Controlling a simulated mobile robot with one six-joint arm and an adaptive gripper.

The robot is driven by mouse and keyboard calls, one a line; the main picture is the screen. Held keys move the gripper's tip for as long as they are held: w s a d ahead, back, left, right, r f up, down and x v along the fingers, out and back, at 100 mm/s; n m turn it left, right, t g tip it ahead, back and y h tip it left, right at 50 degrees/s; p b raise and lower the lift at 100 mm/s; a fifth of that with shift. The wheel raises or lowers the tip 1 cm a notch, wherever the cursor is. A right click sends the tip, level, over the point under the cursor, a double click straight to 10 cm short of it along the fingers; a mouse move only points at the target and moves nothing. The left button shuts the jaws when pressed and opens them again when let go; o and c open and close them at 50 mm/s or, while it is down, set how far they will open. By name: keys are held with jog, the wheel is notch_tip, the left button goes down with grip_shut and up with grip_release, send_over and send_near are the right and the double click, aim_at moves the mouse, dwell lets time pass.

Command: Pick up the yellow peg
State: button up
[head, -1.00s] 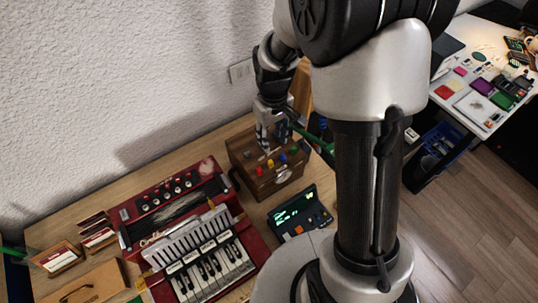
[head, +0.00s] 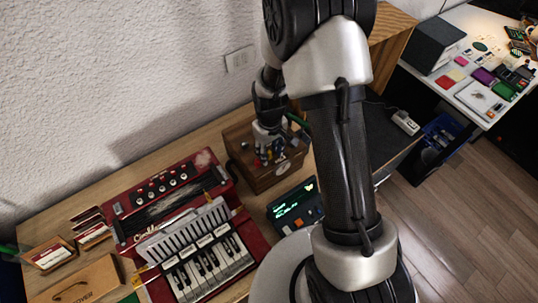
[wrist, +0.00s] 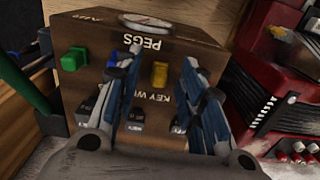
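The yellow peg (wrist: 160,74) stands in the top of a wooden box (wrist: 195,42) marked "PEGS" in the wrist view. My gripper (wrist: 156,80) is open, with its two blue-padded fingers on either side of the yellow peg as seen from the wrist. Contact with the peg cannot be told. In the head view my gripper (head: 268,152) is low over the wooden box (head: 275,178) and mostly hides the pegs. A green peg (wrist: 74,59) and a blue peg (wrist: 117,58) stand to the left, the blue one partly behind the left finger.
Several grey-black key pieces (wrist: 137,119) sit on the box near the fingers. A red accordion (head: 180,235) lies left of the box. A dark device with a lit screen (head: 293,205) lies in front of it. The white wall (head: 100,80) is behind.

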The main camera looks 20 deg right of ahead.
jog(key=shift+c, duration=0.3)
jog(key=c, duration=0.7)
jog(key=shift+c, duration=0.2)
